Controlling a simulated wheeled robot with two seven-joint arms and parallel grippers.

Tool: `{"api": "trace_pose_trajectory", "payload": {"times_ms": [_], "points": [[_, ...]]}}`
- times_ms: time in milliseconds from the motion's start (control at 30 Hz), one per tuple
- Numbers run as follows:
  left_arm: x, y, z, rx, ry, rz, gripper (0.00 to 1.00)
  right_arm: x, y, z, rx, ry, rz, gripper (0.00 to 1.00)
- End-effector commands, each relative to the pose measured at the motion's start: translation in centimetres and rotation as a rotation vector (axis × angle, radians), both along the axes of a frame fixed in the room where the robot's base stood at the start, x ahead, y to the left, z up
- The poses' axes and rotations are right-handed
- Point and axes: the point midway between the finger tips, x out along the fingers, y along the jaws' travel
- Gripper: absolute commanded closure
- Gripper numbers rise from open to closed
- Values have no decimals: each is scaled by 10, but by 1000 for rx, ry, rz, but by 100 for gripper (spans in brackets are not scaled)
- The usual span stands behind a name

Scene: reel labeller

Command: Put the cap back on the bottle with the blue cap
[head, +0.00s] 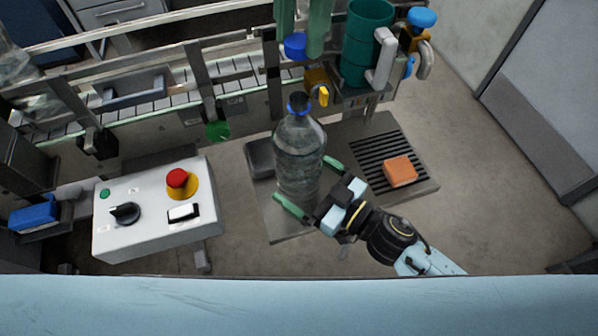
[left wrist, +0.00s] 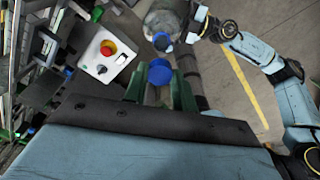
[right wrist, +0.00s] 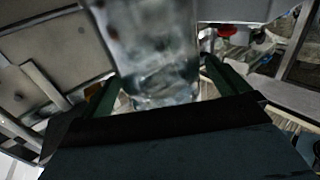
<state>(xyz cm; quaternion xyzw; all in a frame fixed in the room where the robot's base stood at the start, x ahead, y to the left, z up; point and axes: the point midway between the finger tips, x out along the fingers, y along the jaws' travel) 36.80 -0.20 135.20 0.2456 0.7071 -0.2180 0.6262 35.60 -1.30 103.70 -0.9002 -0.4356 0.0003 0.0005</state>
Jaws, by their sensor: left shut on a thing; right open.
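The clear bottle (head: 299,155) stands upright on the grey tray, its mouth uncapped with a blue ring at the neck. In the left wrist view the bottle (left wrist: 163,22) shows beyond the cap. My left gripper (head: 304,38) is shut on the blue cap (head: 295,46), which appears above the bottle mouth in the head view. The cap (left wrist: 160,72) sits between the green fingers in the left wrist view, apart from the bottle. My right gripper (head: 303,180) is open, its fingers on both sides of the bottle. The bottle (right wrist: 158,50) also shows between them in the right wrist view.
A white control box (head: 150,225) with a red button stands left of the bottle. An orange block (head: 399,171) lies on the tray's slotted grate (head: 375,150). A conveyor (head: 170,100) and a green cylinder (head: 364,50) are behind.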

Motion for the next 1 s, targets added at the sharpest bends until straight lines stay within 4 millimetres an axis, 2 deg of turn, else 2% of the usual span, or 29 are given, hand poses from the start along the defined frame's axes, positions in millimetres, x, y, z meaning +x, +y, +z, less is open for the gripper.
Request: {"api": "trace_pose_trajectory", "payload": {"times_ms": [133,433,900,1000], "points": [[0,0,0,0,0,0,94,5,7,0,-1,0,0,0],[0,0,0,0,0,0,94,6,8,0,-1,0,0,0],[0,0,0,0,0,0,94,6,8,0,-1,0,1,60],[0,0,-1,1,1,0,94,6,8,0,-1,0,1,61]]}}
